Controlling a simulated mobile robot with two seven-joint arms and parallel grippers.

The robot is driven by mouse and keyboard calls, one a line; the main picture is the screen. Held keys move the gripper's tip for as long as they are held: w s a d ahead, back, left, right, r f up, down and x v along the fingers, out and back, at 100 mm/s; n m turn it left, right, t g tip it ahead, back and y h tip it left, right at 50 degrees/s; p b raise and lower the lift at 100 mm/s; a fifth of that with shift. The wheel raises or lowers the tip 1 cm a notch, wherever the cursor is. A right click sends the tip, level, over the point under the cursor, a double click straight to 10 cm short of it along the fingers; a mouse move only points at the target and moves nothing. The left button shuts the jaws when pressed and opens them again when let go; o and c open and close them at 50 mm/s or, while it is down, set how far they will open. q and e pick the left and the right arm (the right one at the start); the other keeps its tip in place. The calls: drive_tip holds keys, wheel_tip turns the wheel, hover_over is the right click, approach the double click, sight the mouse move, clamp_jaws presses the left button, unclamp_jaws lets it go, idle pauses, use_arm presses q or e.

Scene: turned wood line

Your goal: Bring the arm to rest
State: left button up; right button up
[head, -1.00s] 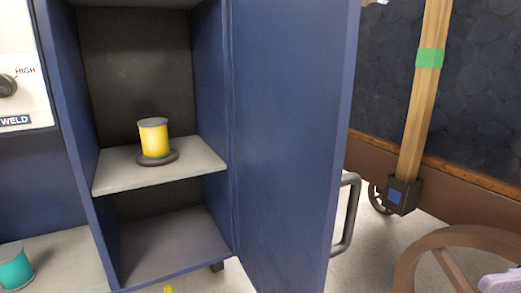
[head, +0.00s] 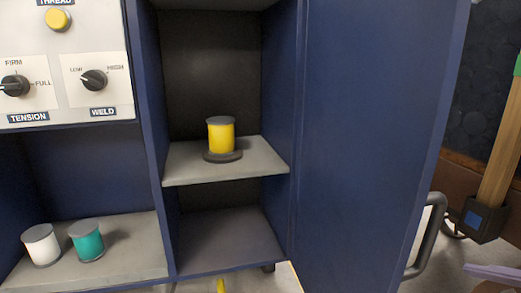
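Neither gripper shows in the head view. A pale lavender piece at the lower right edge is cut off, and I cannot tell what it is. A yellow spool (head: 221,134) with dark grey ends stands upright on a dark round base (head: 222,156). The base rests on the grey middle shelf (head: 185,173) of the blue cabinet (head: 154,150). Nothing is touching the spool. The cabinet door (head: 375,130) stands open to the right, with a dark grey handle (head: 430,235) on its edge.
A white spool (head: 41,246) and a teal spool (head: 87,241) stand on a grey ledge (head: 130,262) at left. Above are a tension knob (head: 15,86), a weld knob (head: 94,80) and a yellow thread button (head: 57,19). A wooden post (head: 502,150) stands at right.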

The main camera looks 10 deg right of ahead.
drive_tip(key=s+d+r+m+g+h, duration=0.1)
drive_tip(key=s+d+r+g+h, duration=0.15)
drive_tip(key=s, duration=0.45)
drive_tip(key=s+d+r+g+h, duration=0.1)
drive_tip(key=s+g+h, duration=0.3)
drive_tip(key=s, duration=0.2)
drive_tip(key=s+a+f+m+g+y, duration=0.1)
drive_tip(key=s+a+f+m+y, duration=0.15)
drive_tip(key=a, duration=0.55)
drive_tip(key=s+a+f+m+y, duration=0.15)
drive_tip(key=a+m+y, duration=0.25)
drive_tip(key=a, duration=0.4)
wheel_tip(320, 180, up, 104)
drive_tip(key=p, duration=10.5)
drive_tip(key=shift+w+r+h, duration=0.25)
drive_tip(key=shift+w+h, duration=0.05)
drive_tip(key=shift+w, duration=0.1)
